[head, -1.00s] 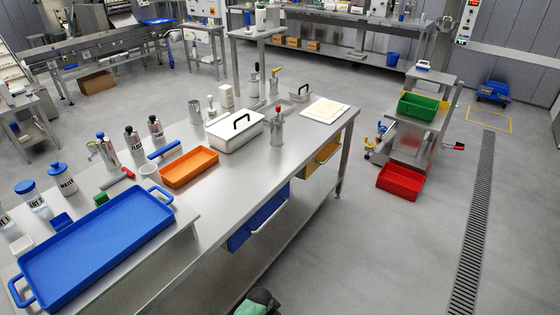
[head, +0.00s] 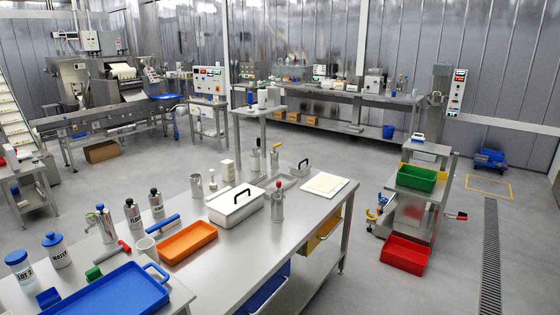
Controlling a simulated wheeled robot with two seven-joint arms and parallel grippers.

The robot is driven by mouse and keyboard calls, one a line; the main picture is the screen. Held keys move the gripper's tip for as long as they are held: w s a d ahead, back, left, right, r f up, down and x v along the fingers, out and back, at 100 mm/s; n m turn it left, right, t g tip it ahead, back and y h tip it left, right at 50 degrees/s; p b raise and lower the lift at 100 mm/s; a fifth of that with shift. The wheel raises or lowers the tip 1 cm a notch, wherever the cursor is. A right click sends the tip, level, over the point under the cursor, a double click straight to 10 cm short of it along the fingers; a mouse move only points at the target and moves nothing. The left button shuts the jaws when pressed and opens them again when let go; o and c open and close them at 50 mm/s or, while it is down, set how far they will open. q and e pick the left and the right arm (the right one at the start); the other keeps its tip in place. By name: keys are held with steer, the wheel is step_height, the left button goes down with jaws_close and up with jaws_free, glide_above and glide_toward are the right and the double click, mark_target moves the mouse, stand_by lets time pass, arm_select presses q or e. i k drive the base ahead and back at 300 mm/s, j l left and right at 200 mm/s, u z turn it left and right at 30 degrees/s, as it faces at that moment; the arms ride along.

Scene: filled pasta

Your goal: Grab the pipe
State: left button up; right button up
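Nothing in the head view is plainly a pipe. A tool with a red handle (head: 115,250) lies nearer, beside a white cup. An upright steel cylinder (head: 196,186) stands behind the white lidded box. I cannot tell whether any of these is the pipe. Neither of my grippers is in view.
The worktable also holds a blue tray (head: 105,292), an orange tray (head: 188,243), a white lidded box (head: 236,206) and labelled bottles (head: 133,214). A cart (head: 410,203) with green and red bins stands right. Floor between them is clear.

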mark_target(278, 216)
steer(key=i+l+z, duration=0.35)
steer(key=i+l, duration=0.15)
steer(key=i, duration=0.25)
steer(key=i+l+z, duration=0.2)
steer(key=i, duration=0.2)
